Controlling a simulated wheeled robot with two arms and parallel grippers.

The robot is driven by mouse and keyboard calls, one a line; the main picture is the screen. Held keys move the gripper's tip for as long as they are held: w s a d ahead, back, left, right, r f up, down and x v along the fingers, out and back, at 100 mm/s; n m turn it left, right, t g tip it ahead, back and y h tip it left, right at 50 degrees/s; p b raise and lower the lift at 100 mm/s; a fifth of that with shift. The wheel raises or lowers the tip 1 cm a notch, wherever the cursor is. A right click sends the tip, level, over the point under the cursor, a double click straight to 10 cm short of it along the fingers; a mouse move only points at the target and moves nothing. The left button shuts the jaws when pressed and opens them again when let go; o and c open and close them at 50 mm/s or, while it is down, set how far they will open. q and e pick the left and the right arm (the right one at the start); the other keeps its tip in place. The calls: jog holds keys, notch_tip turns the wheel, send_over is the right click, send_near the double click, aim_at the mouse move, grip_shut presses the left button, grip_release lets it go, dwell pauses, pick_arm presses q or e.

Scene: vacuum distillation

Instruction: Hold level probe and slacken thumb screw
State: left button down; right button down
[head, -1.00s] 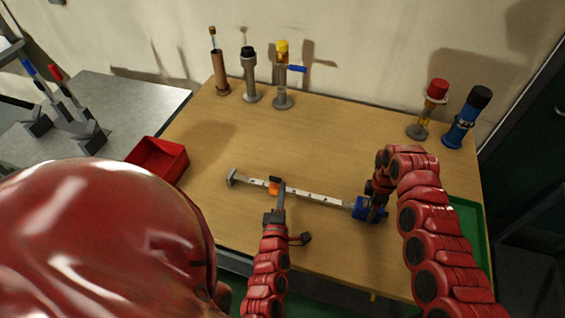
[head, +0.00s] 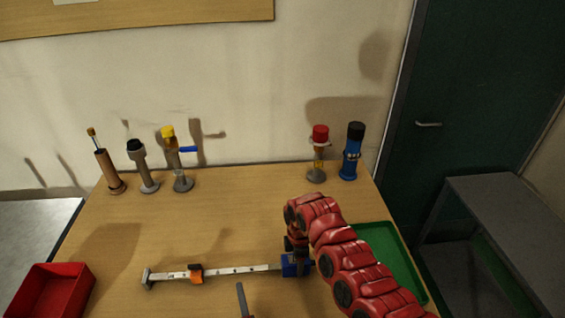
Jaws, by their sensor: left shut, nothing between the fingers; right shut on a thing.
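The level probe lies across the front of the table, its pale marked rod (head: 236,269) running left to right. It has a grey foot at the left end and a blue head (head: 290,266) at the right end. An orange slider (head: 196,274) with a dark part sits on the rod, left of its middle. The thumb screw is too small to make out for certain. My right gripper (head: 299,257) is shut on the blue head, its fingers partly hidden by my arm. My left gripper (head: 241,290) is shut and empty, below the rod and apart from the slider.
A red bin (head: 52,290) is at the front left and a green tray (head: 388,252) at the right, partly behind my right arm. Several upright instruments stand along the back edge, including a yellow-topped one (head: 173,152) and a blue one (head: 351,156). The table's middle is clear.

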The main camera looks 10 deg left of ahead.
jog(key=shift+c, duration=0.4)
grip_release()
jog(key=shift+r, duration=0.1)
notch_tip(320, 180, up, 12)
jog(key=shift+w, duration=0.1)
